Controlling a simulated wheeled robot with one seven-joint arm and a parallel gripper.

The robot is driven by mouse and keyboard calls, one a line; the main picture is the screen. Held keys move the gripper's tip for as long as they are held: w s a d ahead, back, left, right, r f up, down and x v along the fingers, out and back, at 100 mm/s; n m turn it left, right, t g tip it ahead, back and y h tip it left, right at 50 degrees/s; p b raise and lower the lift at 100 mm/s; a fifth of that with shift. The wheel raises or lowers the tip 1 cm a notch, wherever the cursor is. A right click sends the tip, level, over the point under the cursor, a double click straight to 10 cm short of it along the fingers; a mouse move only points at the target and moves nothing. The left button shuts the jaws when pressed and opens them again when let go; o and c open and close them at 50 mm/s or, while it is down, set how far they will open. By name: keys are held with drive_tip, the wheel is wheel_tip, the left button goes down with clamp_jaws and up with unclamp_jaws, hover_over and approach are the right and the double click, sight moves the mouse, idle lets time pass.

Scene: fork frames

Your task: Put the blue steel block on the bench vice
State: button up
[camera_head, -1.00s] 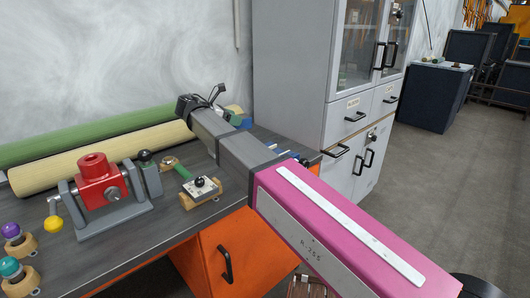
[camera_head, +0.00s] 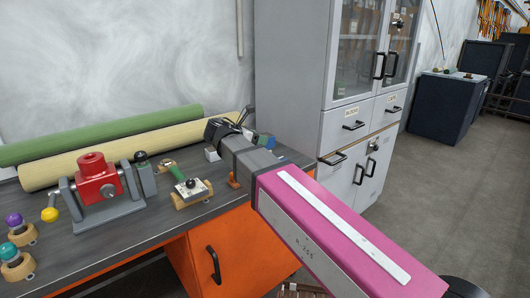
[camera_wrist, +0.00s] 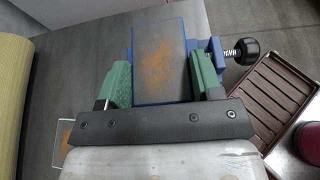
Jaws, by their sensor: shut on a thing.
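My gripper (camera_wrist: 162,78) has green fingers, seen in the wrist view. It is shut on the blue steel block (camera_wrist: 158,50), a flat-topped block with blue edges and orange rust patches on its grey face. A blue bench vice (camera_wrist: 216,48) with a black knob shows past the right finger, partly hidden by the block and finger. I cannot tell whether the block touches it. In the head view, a small blue part (camera_head: 270,142) shows beyond my arm on the bench; the block and fingers are hidden there.
A red device on a grey stand (camera_head: 98,178) and a wooden-ended fixture (camera_head: 190,187) stand on the bench (camera_head: 120,238). Green (camera_head: 100,137) and cream rolls (camera_head: 130,150) lie behind. A grey cabinet (camera_head: 290,90) is at right.

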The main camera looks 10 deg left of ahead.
drive_tip(key=x, duration=0.5)
drive_tip(key=shift+w+a+f, duration=0.1)
drive_tip(key=shift+a+f, duration=0.15)
drive_tip(key=shift+f, duration=2.05)
drive_tip(key=o, duration=1.3)
drive_tip(key=shift+f, duration=0.15)
drive_tip(key=shift+s+a+r, duration=0.15)
drive_tip(key=shift+s+r, duration=0.05)
drive_tip(key=shift+r, duration=0.05)
drive_tip(key=v, duration=1.1)
drive_tip(key=shift+s+a, duration=0.15)
drive_tip(key=shift+s, duration=0.05)
